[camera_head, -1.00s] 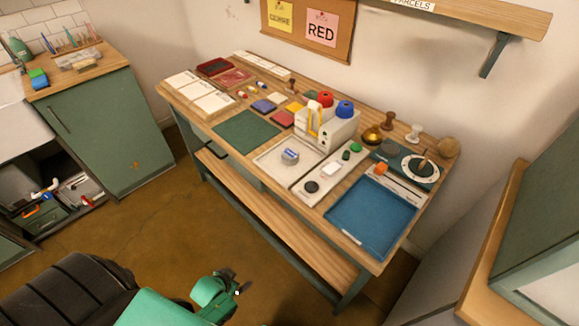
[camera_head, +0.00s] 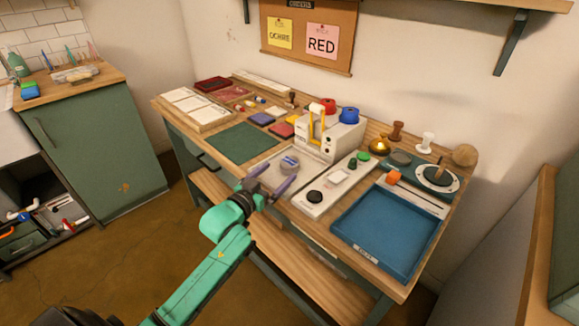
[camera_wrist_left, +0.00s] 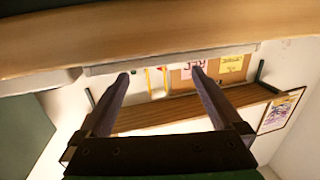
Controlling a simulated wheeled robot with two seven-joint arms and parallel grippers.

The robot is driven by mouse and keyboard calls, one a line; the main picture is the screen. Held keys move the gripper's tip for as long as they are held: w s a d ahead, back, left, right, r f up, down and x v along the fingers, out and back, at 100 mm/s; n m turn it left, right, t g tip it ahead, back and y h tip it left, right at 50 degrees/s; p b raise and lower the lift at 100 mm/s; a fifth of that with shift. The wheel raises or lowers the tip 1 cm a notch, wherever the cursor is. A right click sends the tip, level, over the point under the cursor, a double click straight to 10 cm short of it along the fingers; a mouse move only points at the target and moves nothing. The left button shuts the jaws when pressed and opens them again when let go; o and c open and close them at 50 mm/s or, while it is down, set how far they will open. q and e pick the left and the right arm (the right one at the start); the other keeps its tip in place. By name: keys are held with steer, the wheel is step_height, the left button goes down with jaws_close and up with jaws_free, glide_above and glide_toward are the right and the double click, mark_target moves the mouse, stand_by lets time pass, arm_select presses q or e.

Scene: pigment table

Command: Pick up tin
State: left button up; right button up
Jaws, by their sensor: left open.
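A small round tin (camera_head: 289,163), grey with a bluish label, sits on the pale tray (camera_head: 262,172) near the front edge of the workbench. My left gripper (camera_head: 277,174) is open and empty at the bench's front edge. Its two fingers point toward the tin, with the tin beyond the fingertips. In the left wrist view the open fingers (camera_wrist_left: 160,74) reach toward the bench edge, and the tin cannot be made out there. My right gripper is not in view.
A blue tray (camera_head: 388,228) lies at the bench's right front, and a green mat (camera_head: 241,142) lies left of the pale tray. A white box with red and blue spools (camera_head: 335,139) stands behind the tin. A white strip with small items (camera_head: 330,184) lies to its right.

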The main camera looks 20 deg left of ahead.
mark_target(290, 161)
arm_select(q)
steer(key=w, duration=0.5)
steer(key=w+d+f, duration=0.1)
steer(key=w, duration=0.2)
steer(key=shift+s+r, duration=0.15)
steer(key=shift+r, duration=0.05)
steer(key=c, duration=1.5)
